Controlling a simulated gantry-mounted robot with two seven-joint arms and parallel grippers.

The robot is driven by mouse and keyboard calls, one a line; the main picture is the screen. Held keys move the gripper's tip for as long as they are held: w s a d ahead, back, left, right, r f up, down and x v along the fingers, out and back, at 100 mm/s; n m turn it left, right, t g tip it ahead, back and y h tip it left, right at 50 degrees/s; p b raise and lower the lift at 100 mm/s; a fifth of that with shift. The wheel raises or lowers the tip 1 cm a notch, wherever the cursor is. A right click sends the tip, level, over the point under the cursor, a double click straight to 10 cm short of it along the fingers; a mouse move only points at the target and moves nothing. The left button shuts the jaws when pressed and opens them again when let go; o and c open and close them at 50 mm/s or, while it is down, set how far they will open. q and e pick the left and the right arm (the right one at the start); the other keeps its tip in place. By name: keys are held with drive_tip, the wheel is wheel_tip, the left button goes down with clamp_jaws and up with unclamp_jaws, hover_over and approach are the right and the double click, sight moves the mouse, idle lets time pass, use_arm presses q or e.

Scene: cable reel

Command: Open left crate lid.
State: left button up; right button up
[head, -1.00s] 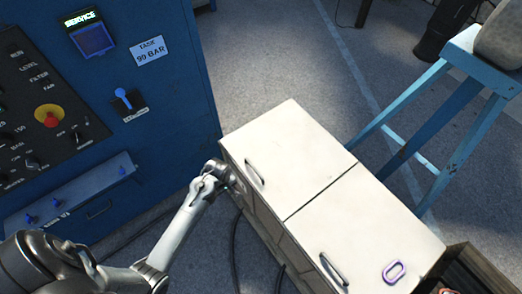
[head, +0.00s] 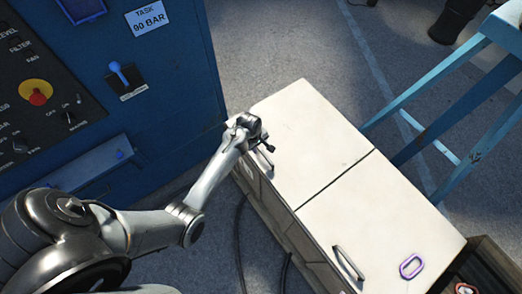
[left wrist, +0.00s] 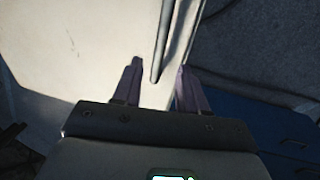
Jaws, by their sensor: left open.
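The white crate has two lids side by side. The left lid (head: 315,135) is the upper one in the head view and lies flat and closed. The right lid (head: 378,225) is also closed, with a dark handle (head: 348,263) near its left edge. My left gripper (head: 267,147) is over the left edge of the left lid, covering most of that lid's handle. In the left wrist view, the left lid's handle (left wrist: 163,40) is a dark bar, its near end between the open fingertips of my left gripper (left wrist: 159,67). Contact cannot be told. My right gripper is out of view.
A purple ring-shaped piece (head: 411,266) lies on the right lid. A blue control cabinet (head: 180,90) stands at left, close to the crate. A blue stool (head: 440,130) stands behind right. An open dark bin (head: 485,265) sits at lower right. Dark cables (head: 240,240) lie on the floor.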

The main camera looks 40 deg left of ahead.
sight(262, 151)
use_arm(q)
drive_tip(key=shift+w+f+b, duration=0.2)
drive_tip(key=shift+f, duration=0.75)
drive_tip(key=shift+w+f+b, duration=0.15)
drive_tip(key=shift+f, duration=0.75)
drive_tip(key=shift+w+f+b, duration=0.2)
drive_tip(key=shift+f, duration=0.75)
drive_tip(key=shift+c, duration=0.2)
clamp_jaws()
